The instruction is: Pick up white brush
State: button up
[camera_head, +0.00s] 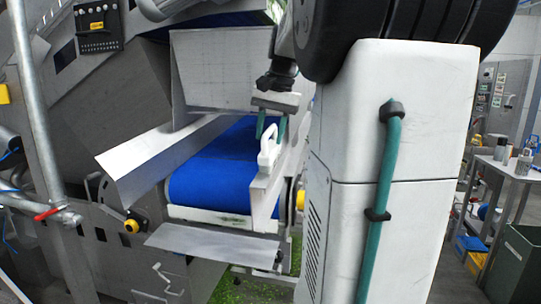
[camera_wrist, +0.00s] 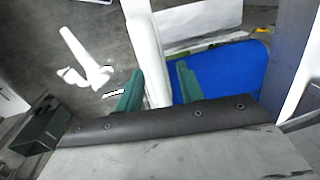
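The white brush (camera_head: 268,146) stands by the side rail at the right edge of the blue conveyor belt (camera_head: 205,180). Its bristles do not show clearly. In the wrist view the white brush (camera_wrist: 147,55) runs as a long pale bar between the fingertips of my gripper (camera_wrist: 158,84). It appears close to the left finger, with a gap showing at the right finger. Whether a finger touches it I cannot tell.
A grey metal hopper (camera_head: 215,75) stands behind the belt, with a sloping metal chute (camera_head: 150,160) at the left. A metal shelf (camera_head: 212,243) juts out below the belt's front end. A table (camera_head: 515,168) with bottles stands far right, above a dark green bin (camera_head: 515,262).

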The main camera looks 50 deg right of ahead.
grip_shut()
jog(key=shift+r, duration=0.15)
jog(key=shift+r, duration=0.25)
jog(key=r, duration=0.3)
jog(key=shift+s, duration=0.2)
jog(key=s+a+r, duration=0.1)
jog(key=s+a, duration=0.1)
jog(key=s, duration=1.3)
jog(key=shift+s+r, duration=0.15)
jog(key=shift+s, duration=0.1)
